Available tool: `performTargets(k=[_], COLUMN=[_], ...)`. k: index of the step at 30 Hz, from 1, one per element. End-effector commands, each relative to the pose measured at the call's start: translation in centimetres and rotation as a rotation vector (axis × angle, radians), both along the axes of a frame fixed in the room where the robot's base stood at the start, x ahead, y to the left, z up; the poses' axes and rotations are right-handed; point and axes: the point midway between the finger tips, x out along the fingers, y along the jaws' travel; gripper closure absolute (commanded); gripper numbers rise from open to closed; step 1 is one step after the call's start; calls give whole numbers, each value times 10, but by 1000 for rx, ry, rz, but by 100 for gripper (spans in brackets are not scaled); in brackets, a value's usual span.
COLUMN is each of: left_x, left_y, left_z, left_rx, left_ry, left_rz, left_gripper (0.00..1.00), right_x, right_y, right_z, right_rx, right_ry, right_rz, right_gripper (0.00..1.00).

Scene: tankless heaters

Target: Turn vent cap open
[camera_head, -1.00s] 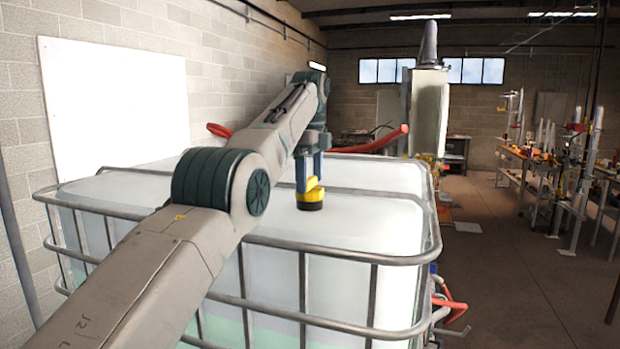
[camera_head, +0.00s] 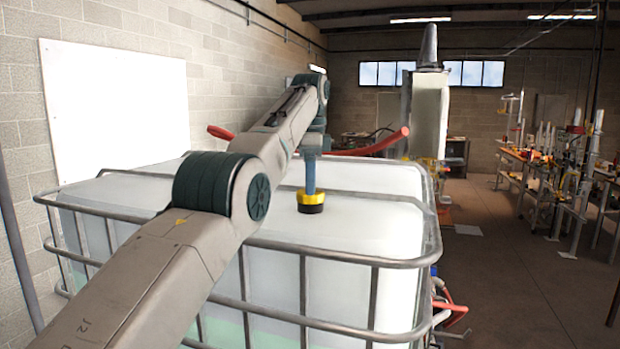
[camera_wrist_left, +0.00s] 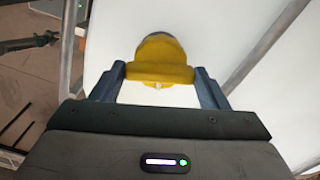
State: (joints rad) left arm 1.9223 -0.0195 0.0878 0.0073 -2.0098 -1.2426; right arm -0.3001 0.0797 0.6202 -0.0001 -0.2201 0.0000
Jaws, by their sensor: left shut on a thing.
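The vent cap (camera_head: 311,203) is yellow with a black base. It sits on top of the white tank (camera_head: 365,228). My left gripper (camera_head: 309,190) points straight down over it and is shut on its yellow part. In the left wrist view the yellow cap (camera_wrist_left: 161,62) shows its raised bar between my two blue fingers (camera_wrist_left: 161,78), one at each end. The black base is mostly hidden in that view. My right gripper is not in view.
A metal cage rail (camera_head: 340,258) runs around the tank's top edge. A red hose (camera_head: 372,146) lies behind the cap. A white board (camera_head: 115,110) hangs on the left wall. Open floor (camera_head: 510,285) lies to the right, with cluttered benches beyond.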

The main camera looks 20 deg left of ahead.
Motion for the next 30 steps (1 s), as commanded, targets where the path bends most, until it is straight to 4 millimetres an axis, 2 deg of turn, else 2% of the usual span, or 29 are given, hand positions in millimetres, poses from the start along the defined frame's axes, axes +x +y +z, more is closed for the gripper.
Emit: performTargets(k=[30], left_x=[0], left_y=[0], left_z=[0], left_rx=[0], left_ry=[1], left_rz=[950], left_gripper=[55], right_x=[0], right_y=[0], right_z=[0], right_rx=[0], right_ry=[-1], right_rz=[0], right_gripper=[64])
